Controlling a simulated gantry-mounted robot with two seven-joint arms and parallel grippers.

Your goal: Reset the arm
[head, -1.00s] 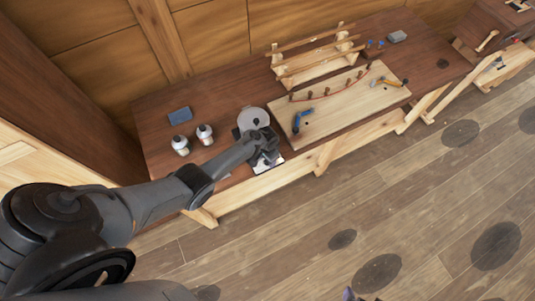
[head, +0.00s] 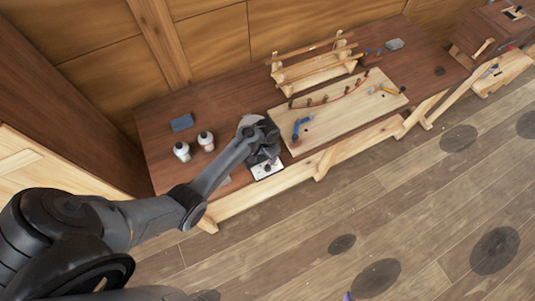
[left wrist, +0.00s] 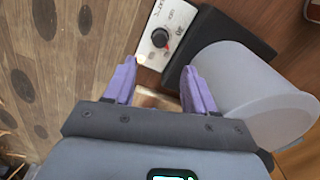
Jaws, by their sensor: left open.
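My left gripper (head: 268,156) is over the near edge of the brown workbench (head: 222,108), beside a grey pot (head: 249,121) that it partly hides. In the left wrist view its two purple fingers (left wrist: 158,88) stand apart with nothing held between them. Beyond the fingers is a white control panel (left wrist: 165,32) with a dark, red-marked knob. The pot (left wrist: 245,85) is right of the fingers, near a dark plate; I cannot tell whether the right finger touches it. A small purple tip (head: 347,296) at the bottom edge may be my right gripper; its jaws cannot be made out.
Two white bottles (head: 182,151) and a blue block (head: 182,122) are left of the pot. A pale board (head: 335,115) right of my gripper holds a blue-handled tool (head: 300,127) and a curved strip. A wooden rack (head: 315,66) stands behind. Open floor (head: 420,200) lies in front.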

